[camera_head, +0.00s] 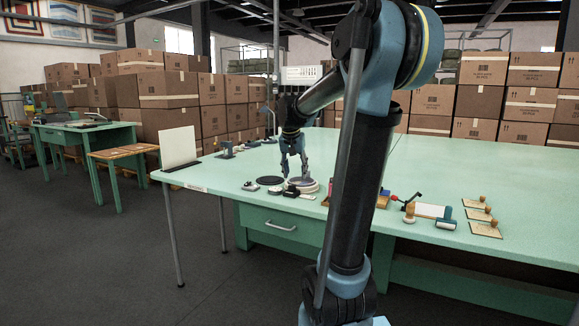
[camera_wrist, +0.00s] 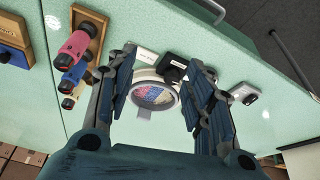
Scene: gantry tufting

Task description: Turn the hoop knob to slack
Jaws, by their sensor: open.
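In the wrist view a round hoop (camera_wrist: 153,95) with a pale rim holds a pink, blue and yellow patterned face. A black knob-like block (camera_wrist: 172,68) sits at its upper right edge; I take it for the hoop knob, but cannot tell which way it is set. My gripper (camera_wrist: 163,60) is open, with one finger on each side of the hoop and block. Touch with the block cannot be told. In the head view my gripper (camera_head: 292,170) points down just above the hoop (camera_head: 303,186), which lies on the green table.
A dark round disc (camera_head: 270,180) and small devices (camera_head: 250,186) lie close by. A roller (camera_head: 444,219) and wooden stamps (camera_head: 484,215) lie to the right. The table's back is mostly clear.

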